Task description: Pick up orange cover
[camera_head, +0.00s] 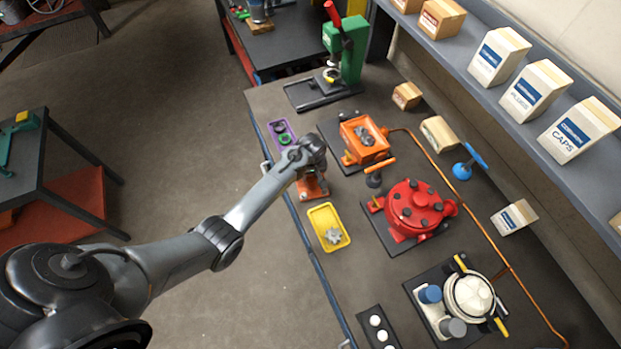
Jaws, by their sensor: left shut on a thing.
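My left gripper (313,176) is at the near edge of the workbench, shut on the orange cover (312,190). The cover is partly hidden under the gripper and wrist, and I cannot tell whether it touches the bench. An orange motor housing (352,131) stands on a black plate just right of the gripper, its top open with grey parts inside. My right gripper is not in view.
A purple tray (273,127) lies behind the gripper, and a yellow tray (322,212) with a grey part lies in front. A red motor (415,205), a green press (348,52) and a white unit (468,296) stand on the bench. Boxes line the shelf (480,75).

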